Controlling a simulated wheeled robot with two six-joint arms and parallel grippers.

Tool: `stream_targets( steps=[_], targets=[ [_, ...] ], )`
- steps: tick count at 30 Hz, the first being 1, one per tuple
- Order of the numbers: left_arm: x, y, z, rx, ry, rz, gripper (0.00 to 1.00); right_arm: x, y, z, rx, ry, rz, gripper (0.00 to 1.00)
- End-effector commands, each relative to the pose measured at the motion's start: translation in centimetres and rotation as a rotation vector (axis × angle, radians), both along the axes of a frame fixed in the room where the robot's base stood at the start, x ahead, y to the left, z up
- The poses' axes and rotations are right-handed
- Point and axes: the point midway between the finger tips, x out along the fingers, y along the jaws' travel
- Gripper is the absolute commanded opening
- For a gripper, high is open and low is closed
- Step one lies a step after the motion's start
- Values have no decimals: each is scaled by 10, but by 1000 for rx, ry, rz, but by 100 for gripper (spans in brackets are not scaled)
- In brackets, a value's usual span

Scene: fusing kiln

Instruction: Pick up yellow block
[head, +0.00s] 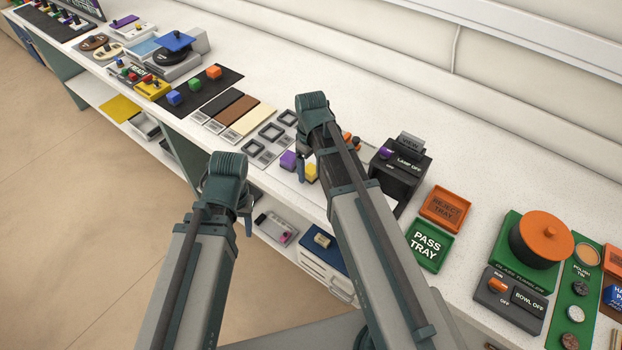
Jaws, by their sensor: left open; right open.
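The yellow block (311,173) is a small cube on the white counter, beside my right forearm, which hides part of it. A purple block (288,160) sits just left of it. My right gripper (302,167) points down between the purple and yellow blocks, close to the yellow one; I cannot tell whether it touches it. Its fingers are open but mostly hidden by the arm. My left gripper (247,222) hangs open and empty in front of the counter edge, left of the blocks and apart from them.
A dark lamp box (400,175) stands right of my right arm, with an orange reject tray (444,208) and a green pass tray (428,244) beyond. Square frames (271,131) and sample strips (253,119) lie to the left. A lower shelf holds a blue-topped box (325,247).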

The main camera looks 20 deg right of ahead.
Motion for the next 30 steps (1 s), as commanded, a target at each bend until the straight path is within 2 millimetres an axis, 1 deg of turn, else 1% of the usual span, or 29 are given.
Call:
stream_targets(
  steps=[1, 3, 11, 12, 14, 15, 17, 18, 20, 21, 25, 30],
  targets=[
    [0, 0, -11, 0, 0, 0, 50, 0, 0, -11, 0, 0, 0, 85],
    [0, 0, -15, 0, 0, 0, 50, 0, 0, -15, 0, 0, 0, 85],
    [0, 0, -13, 0, 0, 0, 50, 0, 0, -13, 0, 0, 0, 85],
    [0, 0, -13, 0, 0, 0, 50, 0, 0, -13, 0, 0, 0, 78],
    [0, 0, -13, 0, 0, 0, 50, 0, 0, -13, 0, 0, 0, 67],
    [0, 0, -13, 0, 0, 0, 50, 0, 0, -13, 0, 0, 0, 60],
    [0, 0, -13, 0, 0, 0, 50, 0, 0, -13, 0, 0, 0, 49],
    [0, 0, -13, 0, 0, 0, 50, 0, 0, -13, 0, 0, 0, 42],
    [0, 0, -13, 0, 0, 0, 50, 0, 0, -13, 0, 0, 0, 31],
    [0, 0, -13, 0, 0, 0, 50, 0, 0, -13, 0, 0, 0, 24],
    [0, 0, -13, 0, 0, 0, 50, 0, 0, -13, 0, 0, 0, 0],
    [0, 0, -13, 0, 0, 0, 50, 0, 0, -13, 0, 0, 0, 0]
  ],
)
